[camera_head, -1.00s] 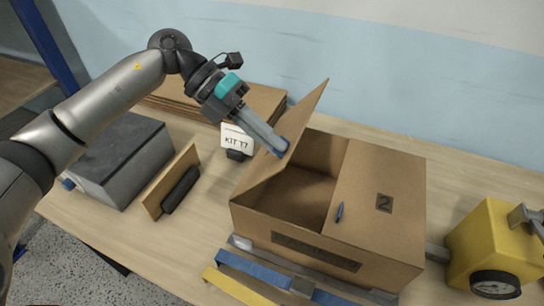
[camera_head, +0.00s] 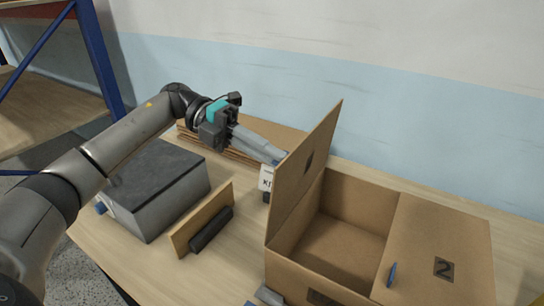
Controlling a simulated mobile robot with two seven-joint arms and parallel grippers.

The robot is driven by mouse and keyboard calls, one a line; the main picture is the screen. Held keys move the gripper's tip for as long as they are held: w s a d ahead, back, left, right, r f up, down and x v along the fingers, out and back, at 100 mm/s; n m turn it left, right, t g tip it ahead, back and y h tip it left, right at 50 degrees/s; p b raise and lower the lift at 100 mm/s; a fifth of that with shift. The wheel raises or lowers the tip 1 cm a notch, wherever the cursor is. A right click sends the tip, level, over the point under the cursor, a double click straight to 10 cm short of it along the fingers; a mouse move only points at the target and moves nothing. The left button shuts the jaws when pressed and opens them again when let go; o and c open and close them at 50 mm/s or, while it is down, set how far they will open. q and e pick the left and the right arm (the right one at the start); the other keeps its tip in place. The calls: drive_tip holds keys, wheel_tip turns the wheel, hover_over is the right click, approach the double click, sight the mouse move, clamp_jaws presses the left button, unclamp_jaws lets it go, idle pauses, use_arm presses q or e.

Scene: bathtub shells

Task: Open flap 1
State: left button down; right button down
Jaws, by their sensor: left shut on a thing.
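A brown cardboard box (camera_head: 350,225) stands on the table at the lower right, cut off at the bottom edge. Flap 1 (camera_head: 304,180) stands raised, close to upright, along the box's left side. My right gripper is not in view.
A grey box with a dark top (camera_head: 158,175) stands at left. A wooden block with a black handle (camera_head: 210,228) is between it and the carton. A blue-framed shelf (camera_head: 96,60) is at far left.

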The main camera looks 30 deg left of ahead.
use_arm(q)
drive_tip(key=shift+f, duration=0.3)
drive_tip(key=c, duration=1.2)
unclamp_jaws()
drive_tip(key=shift+a, duration=0.1)
drive_tip(key=shift+o, duration=0.9)
drive_tip(key=shift+r, duration=0.1)
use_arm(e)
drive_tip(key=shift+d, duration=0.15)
use_arm(q)
drive_tip(key=shift+r, duration=0.1)
